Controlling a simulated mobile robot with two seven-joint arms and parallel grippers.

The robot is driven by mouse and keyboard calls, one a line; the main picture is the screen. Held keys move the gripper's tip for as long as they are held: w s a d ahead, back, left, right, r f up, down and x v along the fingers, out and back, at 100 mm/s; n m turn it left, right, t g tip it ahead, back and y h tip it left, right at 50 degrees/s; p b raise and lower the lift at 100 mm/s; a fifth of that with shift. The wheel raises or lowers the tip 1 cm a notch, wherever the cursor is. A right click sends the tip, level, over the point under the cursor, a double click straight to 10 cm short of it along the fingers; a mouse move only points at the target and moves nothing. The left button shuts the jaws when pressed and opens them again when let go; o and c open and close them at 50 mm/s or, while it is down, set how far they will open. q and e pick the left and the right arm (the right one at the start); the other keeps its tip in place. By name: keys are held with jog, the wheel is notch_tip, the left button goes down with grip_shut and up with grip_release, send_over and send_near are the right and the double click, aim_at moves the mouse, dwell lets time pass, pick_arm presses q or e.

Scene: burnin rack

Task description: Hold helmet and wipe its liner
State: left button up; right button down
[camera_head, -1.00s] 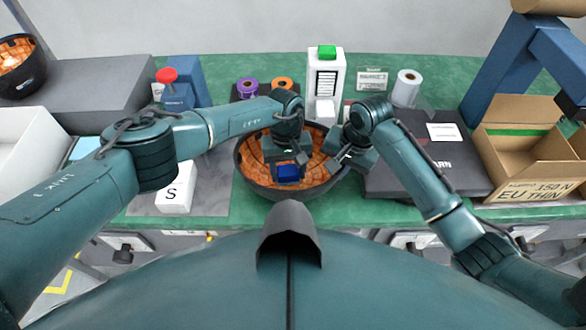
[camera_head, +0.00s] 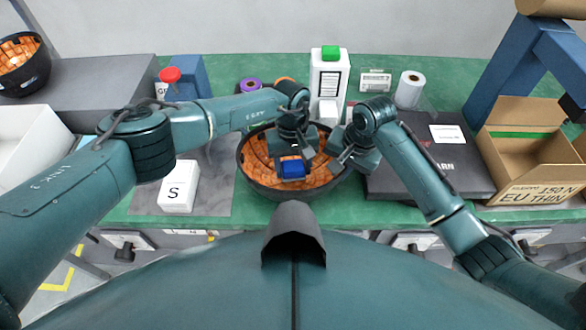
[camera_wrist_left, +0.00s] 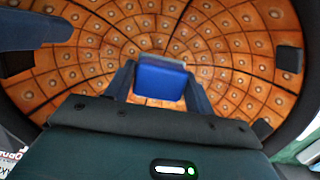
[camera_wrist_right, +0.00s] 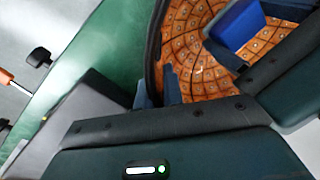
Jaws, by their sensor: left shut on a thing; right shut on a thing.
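The helmet lies open side up on the green bench, a dark bowl with an orange tiled liner (camera_head: 256,162). The liner fills most of the left wrist view (camera_wrist_left: 235,60). My left gripper (camera_head: 291,158) reaches down into the helmet, shut on a blue block (camera_head: 292,169). The block also shows between the fingers in the left wrist view (camera_wrist_left: 162,80); whether its underside touches the liner is hidden. My right gripper (camera_head: 340,162) is shut on the helmet's right rim. In the right wrist view its fingers (camera_wrist_right: 171,86) straddle the dark rim (camera_wrist_right: 154,45).
A white box marked S (camera_head: 180,187) stands left of the helmet. A white bottle with a green cap (camera_head: 327,80) stands behind it. A flat dark box (camera_head: 440,165) and an open carton (camera_head: 530,150) lie right. A second helmet (camera_head: 22,70) sits far left.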

pick_arm(q)
notch_tip(320, 180, up, 12)
dwell(0.9)
pick_arm(e)
jog(key=c, duration=1.4)
grip_release()
jog(key=shift+c, duration=0.2)
